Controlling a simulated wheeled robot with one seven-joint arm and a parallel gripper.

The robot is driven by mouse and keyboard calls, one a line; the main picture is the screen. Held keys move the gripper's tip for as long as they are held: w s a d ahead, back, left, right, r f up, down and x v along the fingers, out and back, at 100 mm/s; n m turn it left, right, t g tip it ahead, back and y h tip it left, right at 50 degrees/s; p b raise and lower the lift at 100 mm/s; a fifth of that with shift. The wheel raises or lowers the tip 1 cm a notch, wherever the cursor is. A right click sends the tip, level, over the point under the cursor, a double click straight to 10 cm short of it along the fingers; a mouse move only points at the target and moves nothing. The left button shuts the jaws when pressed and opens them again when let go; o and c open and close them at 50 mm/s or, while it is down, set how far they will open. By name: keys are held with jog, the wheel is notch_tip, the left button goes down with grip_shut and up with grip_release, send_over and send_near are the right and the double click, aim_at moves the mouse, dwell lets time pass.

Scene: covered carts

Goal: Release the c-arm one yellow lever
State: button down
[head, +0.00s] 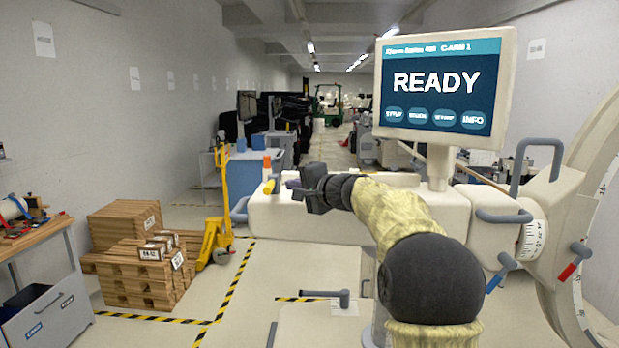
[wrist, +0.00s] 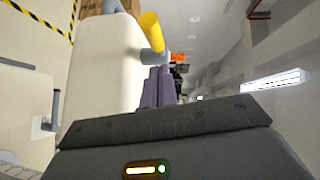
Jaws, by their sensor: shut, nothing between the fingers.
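The yellow lever (head: 268,187) sticks out at the far left end of the white c-arm body (head: 320,217). In the wrist view the yellow lever (wrist: 153,31) rises from a blue-grey pivot just beyond my fingertips. My gripper (head: 291,184) is over the top left of the body, to the right of the lever. In the wrist view my gripper (wrist: 158,72) has its purple fingers together and empty, pointing at the lever's base. I cannot tell whether the tips touch it.
A screen reading READY (head: 436,83) stands on the body. A blue lever (head: 502,272) and a red lever (head: 574,263) are at the right. A grey side handle (head: 239,210) is by the yellow lever. A yellow pallet truck (head: 219,220) and pallets (head: 137,285) stand left.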

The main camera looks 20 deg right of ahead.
aim_at(271, 189)
jog(key=a, duration=0.2)
jog(key=shift+w+a+f+p, duration=0.15)
jog(key=shift+w+a+p, duration=0.1)
jog(key=shift+a+p, duration=0.1)
jog(key=shift+f, duration=0.1)
jog(key=shift+w+d+h+b, duration=0.1)
jog(key=shift+w+h+b, duration=0.2)
jog(key=shift+b, duration=0.25)
